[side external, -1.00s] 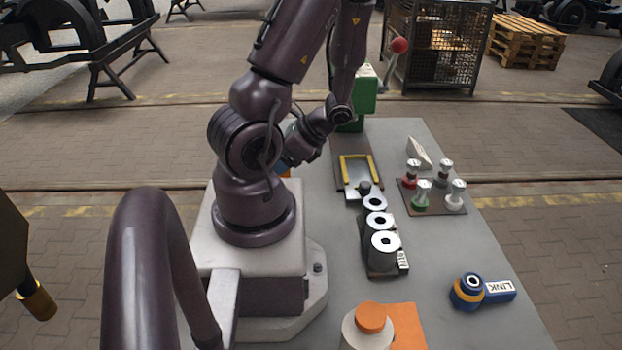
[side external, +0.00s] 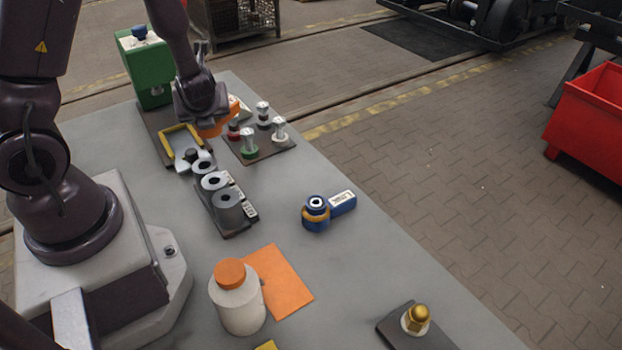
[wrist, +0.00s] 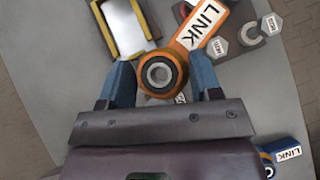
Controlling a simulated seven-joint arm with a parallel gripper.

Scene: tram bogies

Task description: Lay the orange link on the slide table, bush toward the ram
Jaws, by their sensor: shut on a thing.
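The orange link (wrist: 177,52) is in my gripper (wrist: 161,68), whose blue fingers close on either side of its round bush end. Its LINK label points up and right in the wrist view, away from the palm. In the side view the link (side external: 217,128) shows partly under my gripper (side external: 203,105), raised just right of the slide table. The slide table (side external: 183,160) has a yellow U-shaped guide and looks empty; it also shows in the wrist view (wrist: 127,28), left of the link.
A rack with several knobbed pieces (side external: 249,145) stands close right of my gripper. A block of grey rings (side external: 227,205) stands in front of the slide table. A blue link (side external: 341,203) lies to the right. An orange mat (side external: 282,285) and white bottle (side external: 237,305) are nearer.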

